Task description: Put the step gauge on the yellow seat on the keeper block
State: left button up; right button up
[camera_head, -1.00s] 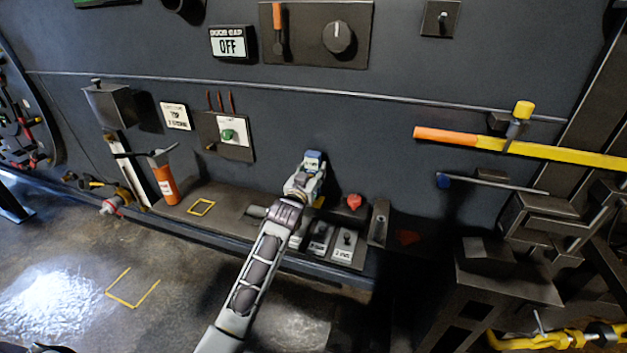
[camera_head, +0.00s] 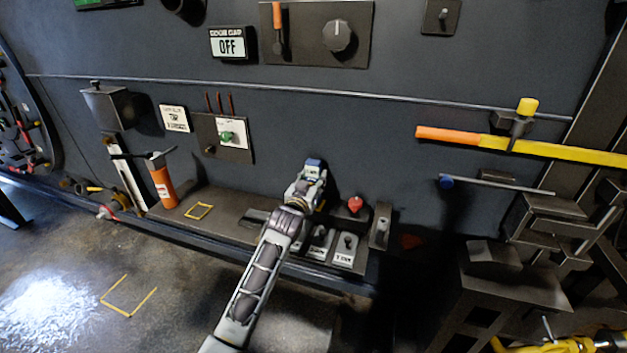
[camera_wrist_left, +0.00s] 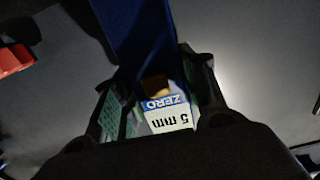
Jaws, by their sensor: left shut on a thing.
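My left gripper (camera_head: 310,177) is over the back of the dark ledge, close to the wall. In the left wrist view its jaws are shut on a block (camera_wrist_left: 168,112) with a white and blue label reading "5 mm" and "ZERO", which I take to be the step gauge. A blue part (camera_wrist_left: 135,35) rises beyond it. A small yellow patch (camera_head: 320,204) shows beside the gripper, mostly hidden. I cannot tell whether it is the yellow seat. A yellow square outline (camera_head: 199,211) lies on the ledge to the left. The keeper block is not clearly identifiable. My right gripper is out of view.
Blocks labelled in mm (camera_head: 345,252) stand on the ledge just right of my arm. A red knob (camera_head: 355,204) is behind them; it seems to show in the left wrist view (camera_wrist_left: 14,60). An orange cylinder (camera_head: 163,185) stands left. The ledge between is mostly clear.

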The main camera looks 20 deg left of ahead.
pick_arm(q)
jog(key=o, duration=1.2)
jog(key=shift+f, duration=0.1)
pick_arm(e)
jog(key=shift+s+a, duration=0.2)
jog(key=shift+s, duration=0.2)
